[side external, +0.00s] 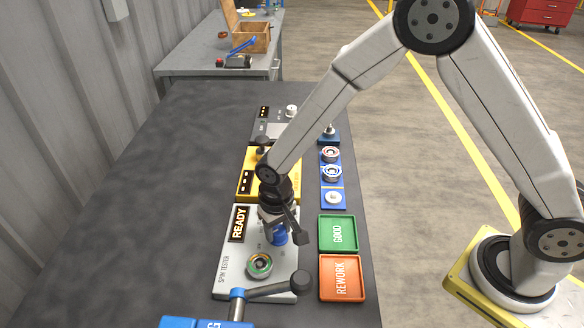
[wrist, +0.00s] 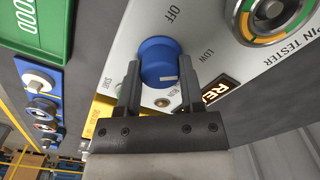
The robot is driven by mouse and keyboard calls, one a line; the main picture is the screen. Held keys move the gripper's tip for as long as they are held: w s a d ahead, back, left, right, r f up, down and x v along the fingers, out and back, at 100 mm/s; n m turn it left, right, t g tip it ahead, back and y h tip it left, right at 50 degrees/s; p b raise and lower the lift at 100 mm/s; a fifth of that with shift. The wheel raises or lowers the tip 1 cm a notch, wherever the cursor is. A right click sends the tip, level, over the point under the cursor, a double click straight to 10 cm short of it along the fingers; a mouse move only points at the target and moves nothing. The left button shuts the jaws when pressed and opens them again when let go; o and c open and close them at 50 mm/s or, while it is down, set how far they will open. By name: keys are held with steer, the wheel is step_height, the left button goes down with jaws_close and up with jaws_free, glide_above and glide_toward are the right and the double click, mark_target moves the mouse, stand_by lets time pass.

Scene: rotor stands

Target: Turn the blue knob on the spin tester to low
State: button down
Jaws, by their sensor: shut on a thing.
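The spin tester (side external: 228,285) is a light grey panel on the dark bench, with a READY display (side external: 238,223) and a round rotor holder (side external: 260,264). Its blue knob (side external: 281,238) sits under my gripper (side external: 274,228). In the wrist view the blue knob (wrist: 157,52) is between the two dark fingers of my gripper (wrist: 159,78), which is shut on its sides. A white mark on the knob is at its lower edge in that view, toward a small label that seems to read RUN. OFF is above the knob and LOW to its right.
Green GOOD (side external: 338,233) and orange REWORK (side external: 341,278) trays lie right of the tester. A black-handled lever (side external: 280,287) stands close in front. A yellow unit (side external: 251,186) is behind, with a blue rotor rack (side external: 332,178) beside it. The bench's left side is clear.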

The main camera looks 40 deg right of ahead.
mark_target(279, 229)
steer(key=shift+s+m, duration=0.1)
steer(key=shift+m, duration=0.2)
steer(key=shift+c, duration=1.1)
jaws_free()
steer(key=shift+r, duration=0.2)
steer(key=shift+r, duration=3.75)
steer(key=shift+d, duration=0.1)
steer(key=s+d+r+n+t, duration=0.1)
steer(key=s+d, duration=0.4)
steer(key=d, duration=0.3)
steer(key=s+d+r+n+t, duration=0.1)
steer(key=s+d+r, duration=0.1)
steer(key=s+d, duration=0.3)
steer(key=d, duration=0.3)
steer(key=shift+s+t, duration=0.3)
steer(key=shift+s, duration=0.1)
